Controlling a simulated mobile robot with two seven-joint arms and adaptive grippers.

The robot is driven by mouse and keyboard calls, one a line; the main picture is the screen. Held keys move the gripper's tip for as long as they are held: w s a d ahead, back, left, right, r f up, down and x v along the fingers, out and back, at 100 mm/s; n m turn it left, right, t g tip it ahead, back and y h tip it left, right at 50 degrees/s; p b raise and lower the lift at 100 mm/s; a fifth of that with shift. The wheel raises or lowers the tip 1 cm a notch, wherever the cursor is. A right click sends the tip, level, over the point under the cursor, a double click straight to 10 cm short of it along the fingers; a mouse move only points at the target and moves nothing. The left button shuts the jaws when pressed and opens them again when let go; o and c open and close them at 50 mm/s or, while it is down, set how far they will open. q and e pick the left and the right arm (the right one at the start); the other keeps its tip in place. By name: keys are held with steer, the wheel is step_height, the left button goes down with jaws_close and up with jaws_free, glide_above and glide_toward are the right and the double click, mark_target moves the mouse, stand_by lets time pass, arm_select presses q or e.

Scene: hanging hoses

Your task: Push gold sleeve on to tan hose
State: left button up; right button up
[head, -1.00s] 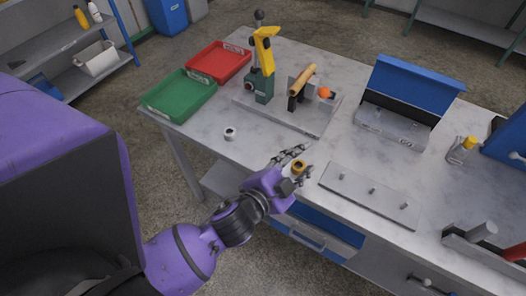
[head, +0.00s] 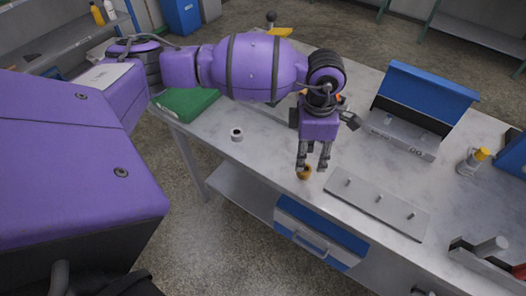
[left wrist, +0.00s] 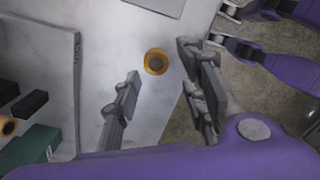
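The gold sleeve (head: 304,173), a short ring, stands on the grey table near its front edge. The left wrist view shows it from above (left wrist: 156,62) with a darker middle. My left gripper (head: 312,166) points down just above and beside the sleeve. Its two fingers are apart and empty, and the sleeve shows ahead of the gap between them (left wrist: 157,90). The tan hose (left wrist: 8,127) shows only as a cut-off end at the left edge of the left wrist view. My left arm hides it in the head view. Purple parts with grey tips, perhaps my right gripper (left wrist: 223,25), are cropped there.
A steel plate with pegs (head: 378,202) lies right of the sleeve. The table around the sleeve is clear.

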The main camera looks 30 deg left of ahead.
arm_select(q)
steer(key=shift+w+a+f+y, duration=0.3)
steer(key=shift+w+a, duration=0.15)
steer(key=shift+a, duration=0.2)
step_height(320, 180, down, 6)
steer(key=shift+d+f+p, duration=0.15)
steer(key=shift+f+p, duration=0.1)
steer(key=shift+p, duration=0.05)
steer(key=shift+w, duration=0.1)
steer(key=c, duration=0.8)
